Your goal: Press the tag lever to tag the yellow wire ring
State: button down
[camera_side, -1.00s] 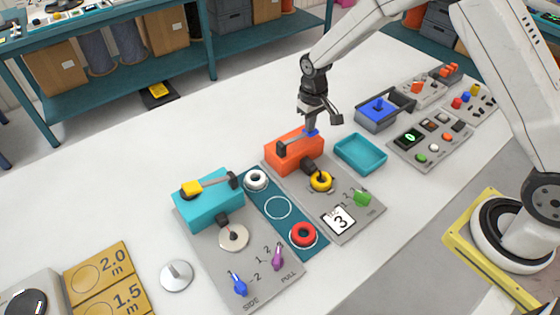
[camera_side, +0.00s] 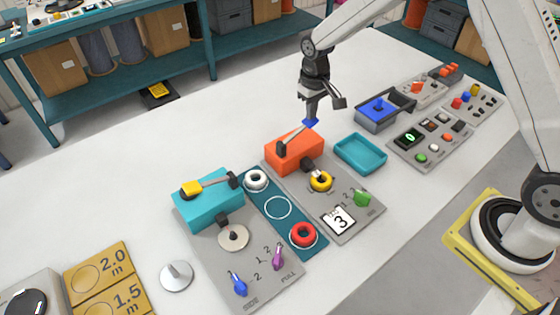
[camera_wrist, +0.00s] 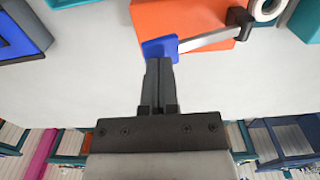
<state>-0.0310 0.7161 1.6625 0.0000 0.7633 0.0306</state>
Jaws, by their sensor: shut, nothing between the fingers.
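The orange tagging machine (camera_side: 295,155) has a lever with a blue end pad (camera_side: 310,122), tilted up above its body. The pad also shows in the wrist view (camera_wrist: 158,48). My gripper (camera_side: 311,115) is shut and empty, pointing down with its fingertips at or just above the pad; I cannot tell if they touch. In the wrist view my fingertips (camera_wrist: 158,62) partly overlap the pad. The yellow wire ring (camera_side: 320,182) lies on the grey plate in front of the machine's dark head. Whether it carries a tag is too small to tell.
A teal machine (camera_side: 208,203) with a yellow-ended lever stands left. A white ring (camera_side: 256,180) and a red ring (camera_side: 302,235) lie on the teal strip (camera_side: 272,224). A teal tray (camera_side: 361,153) and a bin with a blue piece (camera_side: 377,108) stand right.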

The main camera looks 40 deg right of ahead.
notch_tip(320, 180, up, 6)
jog(key=shift+r, duration=0.15)
dwell(0.8)
